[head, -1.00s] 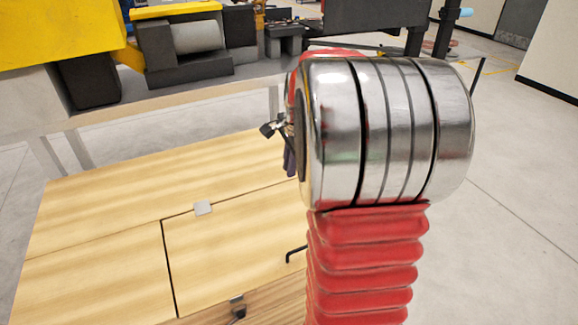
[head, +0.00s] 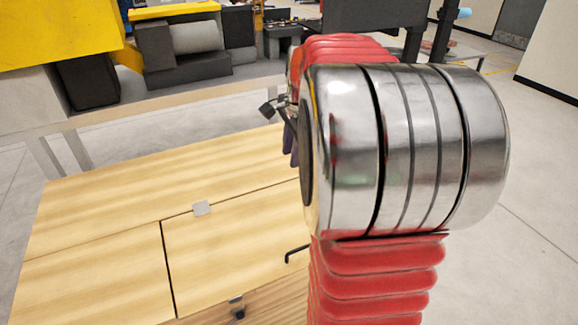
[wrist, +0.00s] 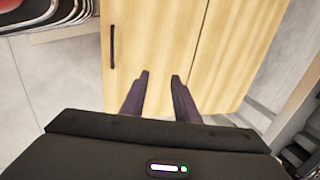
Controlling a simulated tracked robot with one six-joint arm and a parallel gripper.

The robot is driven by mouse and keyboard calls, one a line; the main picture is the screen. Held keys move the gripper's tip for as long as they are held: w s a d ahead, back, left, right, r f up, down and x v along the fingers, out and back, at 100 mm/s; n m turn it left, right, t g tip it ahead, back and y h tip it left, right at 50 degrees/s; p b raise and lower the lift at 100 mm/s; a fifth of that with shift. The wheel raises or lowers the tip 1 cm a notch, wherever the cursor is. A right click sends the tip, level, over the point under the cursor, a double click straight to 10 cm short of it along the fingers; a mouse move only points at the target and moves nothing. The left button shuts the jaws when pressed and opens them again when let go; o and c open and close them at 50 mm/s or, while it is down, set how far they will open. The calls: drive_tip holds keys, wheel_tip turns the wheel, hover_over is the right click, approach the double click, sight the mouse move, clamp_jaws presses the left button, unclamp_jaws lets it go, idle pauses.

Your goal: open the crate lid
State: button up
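The crate (head: 100,215) is pale wood, with a flat lid panel (head: 235,245) set in its top. The lid looks shut, its edges level with the wood around it. A black handle (head: 296,254) shows at the lid's right, partly behind my arm. In the wrist view the wooden top also shows with a black handle (wrist: 112,47) left of the fingers. My gripper (wrist: 160,75) is open, its two dark fingers apart with nothing between them, above the wood. In the head view my arm mostly hides it.
A small metal plate (head: 202,208) sits at the lid's far edge and a latch-like fitting (head: 237,306) at its near edge. A workbench (head: 130,105) with machinery stands behind the crate. Grey floor is clear at the right.

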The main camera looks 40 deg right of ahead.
drive_tip(key=v, duration=0.7)
drive_tip(key=shift+s+r, duration=0.15)
drive_tip(key=shift+r, duration=0.25)
drive_tip(key=shift+a, duration=0.3)
drive_tip(key=c, duration=0.3)
drive_tip(key=a+n, duration=0.1)
drive_tip(key=a, duration=0.1)
drive_tip(key=a+n, duration=0.2)
drive_tip(key=a, duration=0.1)
drive_tip(key=s+a+n, duration=0.1)
drive_tip(key=a, duration=0.2)
drive_tip(key=shift+a+n+t, duration=0.2)
drive_tip(key=shift+n+t, duration=0.1)
drive_tip(key=shift+n, duration=0.1)
clamp_jaws()
drive_tip(key=s+a+f+n, duration=0.2)
drive_tip(key=s+a+n, duration=0.2)
drive_tip(key=a, duration=0.3)
drive_tip(key=s+a+f+n+t, duration=0.1)
drive_tip(key=s+a+f+n, duration=0.2)
drive_tip(key=a+n, duration=0.3)
drive_tip(key=s+a+f+n+t, duration=0.1)
drive_tip(key=s+a+f+n, duration=0.1)
drive_tip(key=s+a+n, duration=0.2)
drive_tip(key=a+n, duration=0.2)
drive_tip(key=a, duration=0.1)
drive_tip(key=shift+s+a+f+y, duration=0.3)
drive_tip(key=shift+a+y, duration=0.05)
drive_tip(key=shift+y, duration=0.05)
